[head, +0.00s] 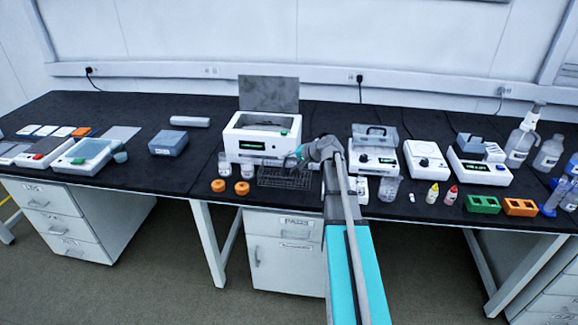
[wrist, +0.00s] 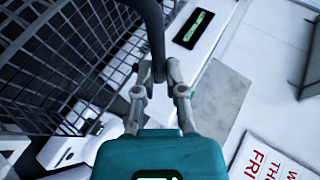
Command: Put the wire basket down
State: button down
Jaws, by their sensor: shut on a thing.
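The wire basket (head: 285,179) is a dark mesh basket in front of the white bath unit with a raised lid (head: 262,135). In the wrist view the basket's mesh wall (wrist: 75,60) fills the upper left, and its thick dark handle (wrist: 155,30) comes down between my fingers. My gripper (head: 293,160) is at the basket's top in the head view; in the wrist view its fingers (wrist: 160,78) are closed around the handle. Whether the basket's bottom touches the black bench (head: 215,170) cannot be told.
Two orange-capped jars (head: 230,187) stand close left of the basket. A beaker (head: 389,188) and a white unit with a clear box on top (head: 373,160) stand to the right, beyond my arm. Bare bench lies left of the jars, towards a grey box (head: 168,143).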

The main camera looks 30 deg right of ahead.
aim_at(289, 176)
jog(key=shift+w+d+f+b, duration=0.15)
jog(key=shift+w+f+b, duration=0.3)
jog(key=shift+f+b, duration=0.15)
jog(key=shift+s+f+b, duration=0.1)
jog(key=shift+f+b, duration=1.2)
jog(key=shift+f, duration=0.1)
jog(key=shift+f, duration=0.15)
jog(key=c, duration=0.7)
grip_release()
jog(key=shift+r, duration=0.25)
jog(key=shift+s+d+r+p, duration=0.1)
jog(key=shift+s+r+p, duration=0.1)
jog(key=shift+s+p, duration=0.1)
jog(key=shift+p+v, duration=2.85)
jog(key=shift+v, duration=2.75)
